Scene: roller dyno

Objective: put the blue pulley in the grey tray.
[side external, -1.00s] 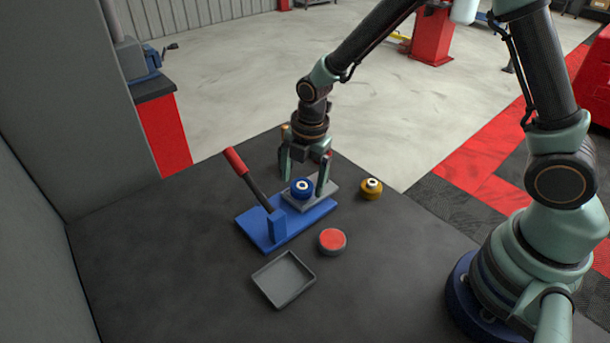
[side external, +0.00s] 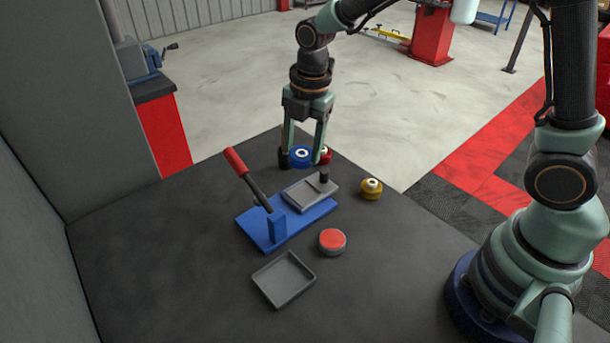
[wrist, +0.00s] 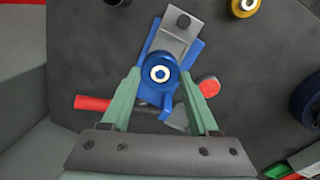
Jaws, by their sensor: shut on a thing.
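My gripper (side external: 304,152) is shut on the blue pulley (side external: 299,155) and holds it in the air above the far end of the press-like fixture. In the wrist view the blue pulley (wrist: 160,72) sits between the two green fingers, its white hub facing the camera. The grey tray (side external: 284,280) lies empty on the table at the front, well away from my gripper.
A blue-based fixture (side external: 258,232) with a grey plate (side external: 305,196), a short peg (side external: 324,174) and a raised red-handled lever (side external: 237,161) stands mid-table. A red button (side external: 332,240) and a yellow pulley (side external: 371,188) are to its right. A red object (side external: 326,157) is partly hidden behind a finger.

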